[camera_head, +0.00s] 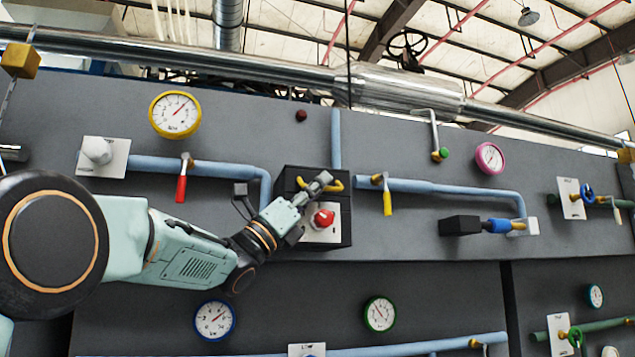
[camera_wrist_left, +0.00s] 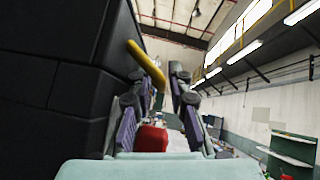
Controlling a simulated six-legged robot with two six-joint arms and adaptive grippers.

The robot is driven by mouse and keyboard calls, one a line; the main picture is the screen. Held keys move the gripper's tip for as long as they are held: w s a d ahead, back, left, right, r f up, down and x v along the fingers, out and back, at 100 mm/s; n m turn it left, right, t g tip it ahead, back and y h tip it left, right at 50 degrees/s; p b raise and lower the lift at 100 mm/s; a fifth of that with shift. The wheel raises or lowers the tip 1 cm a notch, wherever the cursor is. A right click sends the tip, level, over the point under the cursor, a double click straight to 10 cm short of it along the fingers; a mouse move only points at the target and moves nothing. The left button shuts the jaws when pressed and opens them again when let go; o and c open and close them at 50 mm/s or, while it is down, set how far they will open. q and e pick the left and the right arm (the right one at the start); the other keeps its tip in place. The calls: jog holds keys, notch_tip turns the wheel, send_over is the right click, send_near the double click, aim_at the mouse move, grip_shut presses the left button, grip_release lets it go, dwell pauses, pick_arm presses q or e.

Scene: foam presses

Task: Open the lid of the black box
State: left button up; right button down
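The black box (camera_head: 345,225) is mounted on the grey wall panel; its dark side fills the left of the left wrist view (camera_wrist_left: 50,80). A yellow handle (camera_head: 335,184) is on its upper front, and it also shows in the left wrist view (camera_wrist_left: 146,64). A red knob (camera_head: 323,218) sits on a white plate below the handle; it shows low between the fingers in the wrist view (camera_wrist_left: 151,139). My left gripper (camera_head: 322,180) is at the handle, partly covering it. Its fingers (camera_wrist_left: 162,80) are apart, with the handle's end between them; contact is unclear. My right gripper is not in view.
Blue pipes (camera_head: 440,188) run along the panel on both sides of the box. A red-handled valve (camera_head: 182,178) is left of it and a yellow-handled valve (camera_head: 386,195) right. A black block (camera_head: 460,225) protrudes farther right. Several gauges are on the panel.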

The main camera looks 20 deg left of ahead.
pick_arm(q)
jog(key=shift+s+r, duration=0.1)
jog(key=shift+s, duration=0.15)
jog(key=shift+w+d, duration=0.1)
jog(key=shift+w, duration=0.2)
grip_shut()
